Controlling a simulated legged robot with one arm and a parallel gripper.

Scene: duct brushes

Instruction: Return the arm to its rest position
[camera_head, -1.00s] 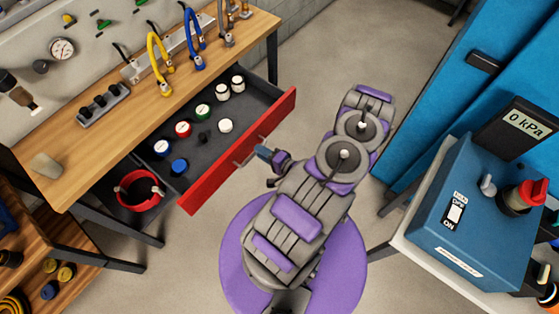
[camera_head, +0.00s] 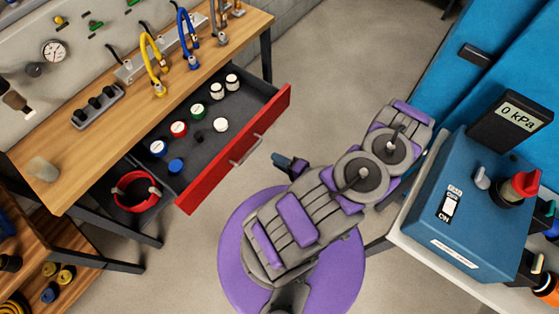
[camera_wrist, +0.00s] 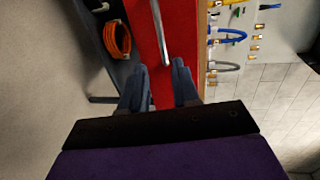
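My grey and purple arm (camera_head: 298,218) is bent above its round purple base, with its elbow out to the right, close to the blue control box. My gripper (camera_head: 281,160) points left toward the open drawer, apart from its handle in the head view. In the wrist view my gripper (camera_wrist: 161,78) shows two dark blue fingers with a gap between them and nothing held. The red drawer front (camera_head: 235,155) and its metal handle (camera_head: 246,150) lie beyond the fingers; the handle (camera_wrist: 161,35) also shows in the wrist view.
The drawer holds several capped jars. A wooden bench (camera_head: 150,105) with coloured hoses stands behind it. At right, the blue control box (camera_head: 468,205) reading 0 kPa sits on a white table, before blue cabinets (camera_head: 490,65). Floor (camera_head: 345,60) is open between bench and cabinets.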

